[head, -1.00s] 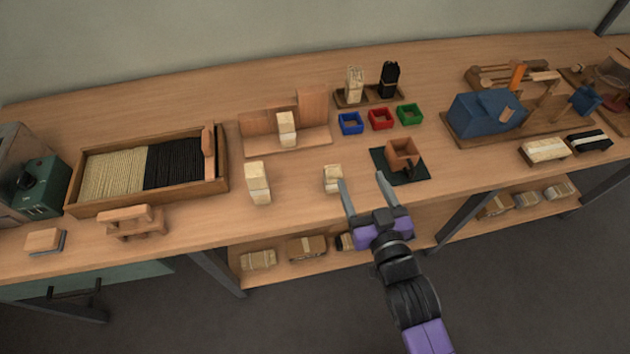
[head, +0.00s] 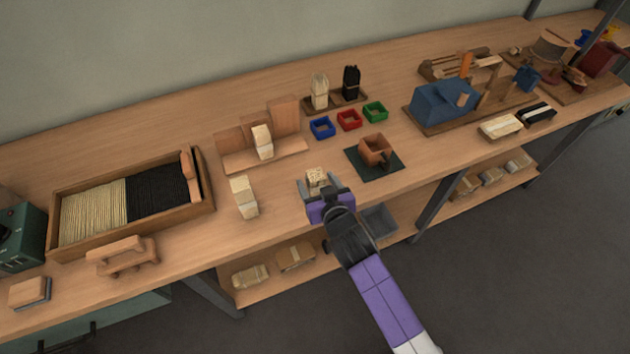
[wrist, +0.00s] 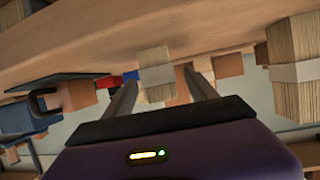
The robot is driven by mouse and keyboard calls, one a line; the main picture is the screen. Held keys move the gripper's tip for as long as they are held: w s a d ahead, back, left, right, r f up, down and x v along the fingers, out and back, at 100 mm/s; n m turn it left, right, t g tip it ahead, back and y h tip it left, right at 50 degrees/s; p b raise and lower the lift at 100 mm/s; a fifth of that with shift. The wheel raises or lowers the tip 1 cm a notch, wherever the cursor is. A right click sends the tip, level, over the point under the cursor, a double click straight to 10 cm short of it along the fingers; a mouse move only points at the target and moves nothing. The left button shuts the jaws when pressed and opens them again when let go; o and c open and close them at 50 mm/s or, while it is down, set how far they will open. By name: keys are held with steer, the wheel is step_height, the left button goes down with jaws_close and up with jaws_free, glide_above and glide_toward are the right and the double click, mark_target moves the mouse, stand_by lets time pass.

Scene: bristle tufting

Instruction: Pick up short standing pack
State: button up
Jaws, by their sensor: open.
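The short standing pack (head: 316,175) is a small pale bristle bundle with a light band, upright near the table's front edge. It also shows in the wrist view (wrist: 156,75), where the picture is upside down. My gripper (head: 319,185) is open, with one finger on each side of the pack. In the wrist view the fingers (wrist: 160,80) stand apart with the pack between and ahead of them. I cannot tell whether either finger touches it. My gripper's body hides the pack's lower front in the head view.
A taller pale pack (head: 244,198) stands to the left, also large in the wrist view (wrist: 293,70). Another pack (head: 262,141) stands on a wooden angled stand behind. Blue, red and green trays (head: 348,120) lie behind.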

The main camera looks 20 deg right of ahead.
mark_target(312, 174)
steer(key=shift+x, duration=2.25)
steer(key=shift+r, duration=0.1)
steer(key=shift+c, duration=0.5)
jaws_close()
steer(key=shift+r, duration=0.1)
